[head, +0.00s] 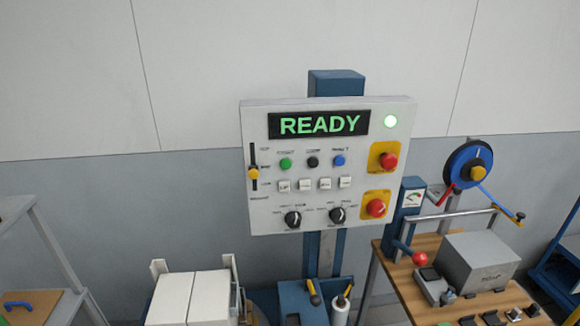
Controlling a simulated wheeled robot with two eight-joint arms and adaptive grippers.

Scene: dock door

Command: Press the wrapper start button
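A pale control panel (258,215) stands upright in the middle of the head view on a blue post (336,84). A row below holds a green button (285,163), a black button (313,162) and a blue button (339,160). Their small labels are too blurred to read with certainty, so I cannot confirm which is the wrapper start button. Neither of my grippers is in view, and nothing covers the panel face.
Two red mushroom buttons on yellow plates (389,161) (376,208) sit at the panel's right. Below are white push keys (325,184) and two black knobs (293,219). White boxes (190,297) stand lower left; a wooden bench (395,285) with a grey box (480,262) stands right.

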